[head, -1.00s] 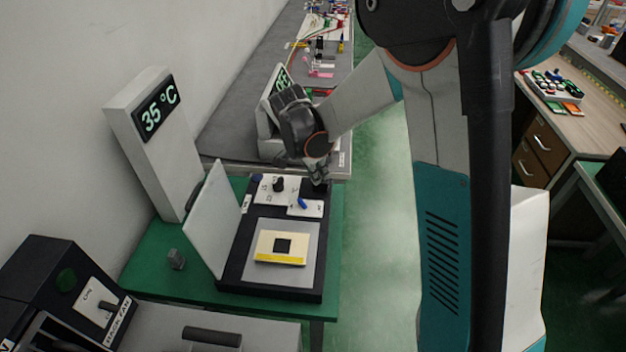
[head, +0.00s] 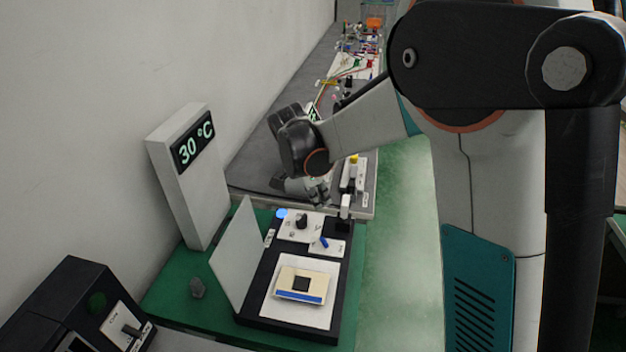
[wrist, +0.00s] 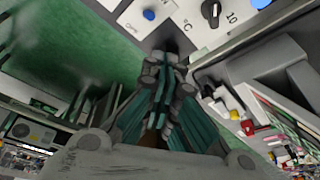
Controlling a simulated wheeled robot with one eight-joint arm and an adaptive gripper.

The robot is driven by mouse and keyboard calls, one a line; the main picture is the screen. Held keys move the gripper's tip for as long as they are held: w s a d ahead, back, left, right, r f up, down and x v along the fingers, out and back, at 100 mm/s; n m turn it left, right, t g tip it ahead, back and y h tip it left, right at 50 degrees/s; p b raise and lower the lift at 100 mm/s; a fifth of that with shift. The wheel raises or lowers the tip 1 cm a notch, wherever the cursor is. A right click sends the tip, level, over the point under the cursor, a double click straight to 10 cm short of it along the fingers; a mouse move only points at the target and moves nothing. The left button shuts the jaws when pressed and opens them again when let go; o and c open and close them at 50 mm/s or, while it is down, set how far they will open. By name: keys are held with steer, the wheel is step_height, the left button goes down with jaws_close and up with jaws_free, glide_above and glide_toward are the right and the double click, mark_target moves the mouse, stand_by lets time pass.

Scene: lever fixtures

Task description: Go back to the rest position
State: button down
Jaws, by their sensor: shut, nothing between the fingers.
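My gripper (head: 320,192) hangs above the back edge of the hot-plate fixture, its fingers shut and empty. In the wrist view my gripper (wrist: 165,75) has its fingers together, with nothing between them. A white-tipped lever (head: 345,207) stands upright at the back right corner, close to my fingers. A cream block with a blue stripe (head: 313,298) lies on the pale plate.
A display column (head: 190,180) reading 30 °C stands at left beside a raised white lid (head: 238,255). A black machine (head: 75,300) is at front left. A grey bench (head: 250,175) with fixtures runs behind. Green floor (head: 395,270) lies open to the right.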

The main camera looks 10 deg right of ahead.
steer(key=s+d+r+n+t+y, duration=0.1)
steer(key=s+d+r+n+t, duration=0.1)
steer(key=s+n, duration=0.3)
steer(key=s+d+r+n+t+y, duration=0.1)
steer(key=s+r+n, duration=0.4)
steer(key=s, duration=0.6)
steer(key=s+d+r+n+t+y, duration=0.1)
steer(key=s+d+r+n+t, duration=0.2)
steer(key=s, duration=0.5)
steer(key=shift+s+d+r+n, duration=0.35)
steer(key=shift+r+n, duration=0.35)
steer(key=shift+n, duration=0.7)
